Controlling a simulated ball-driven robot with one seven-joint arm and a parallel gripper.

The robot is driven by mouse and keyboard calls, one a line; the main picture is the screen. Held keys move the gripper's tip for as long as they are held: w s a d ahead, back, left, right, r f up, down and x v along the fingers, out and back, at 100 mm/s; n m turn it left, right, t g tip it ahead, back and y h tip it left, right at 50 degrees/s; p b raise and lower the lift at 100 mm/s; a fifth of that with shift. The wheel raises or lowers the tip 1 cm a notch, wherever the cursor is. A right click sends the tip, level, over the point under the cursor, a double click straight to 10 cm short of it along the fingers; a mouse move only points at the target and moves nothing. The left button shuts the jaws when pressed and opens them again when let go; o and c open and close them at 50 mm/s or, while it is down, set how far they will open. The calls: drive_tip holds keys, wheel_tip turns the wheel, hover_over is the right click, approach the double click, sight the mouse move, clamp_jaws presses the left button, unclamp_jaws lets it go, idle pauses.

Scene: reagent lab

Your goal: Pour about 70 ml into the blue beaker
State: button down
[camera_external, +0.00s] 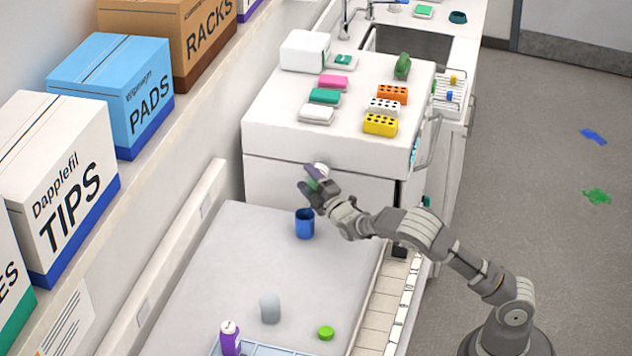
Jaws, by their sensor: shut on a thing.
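The blue beaker (304,226) stands upright on the pale bench, open at the top. My gripper (314,186) is above it and slightly to its right, with dark purplish fingers. It is shut on a small pale container (320,170) with a hint of green, held above the beaker's rim level. The container's full shape, its tilt and any liquid are too small or hidden to tell. The inside of the beaker and its fill level are not readable.
A grey cylindrical vessel (270,308), a green cap-like disc (325,332) and a purple bottle with a white top (230,340) by a light-blue tray (270,349) are in the foreground. A white raised counter (270,125) rises behind the beaker. The bench's middle is clear.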

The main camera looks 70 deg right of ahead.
drive_tip(key=shift+f, duration=0.3)
drive_tip(key=shift+f+b, duration=0.15)
drive_tip(key=shift+b, duration=0.3)
drive_tip(key=m+p, duration=0.1)
drive_tip(key=m+g+p, duration=0.1)
drive_tip(key=p, duration=0.1)
drive_tip(key=shift+d+f, duration=0.15)
drive_tip(key=shift+d, duration=0.2)
drive_tip(key=shift+d+m+g+y+p, duration=0.35)
drive_tip(key=shift+m+p, duration=0.25)
drive_tip(key=shift+p, duration=0.5)
drive_tip(key=shift+f, duration=0.15)
drive_tip(key=shift+d, duration=0.1)
drive_tip(key=shift+f+m+g+y+p, duration=0.35)
drive_tip(key=shift+f+m+g, duration=0.25)
drive_tip(key=shift+m, duration=0.4)
drive_tip(key=shift+r, duration=0.1)
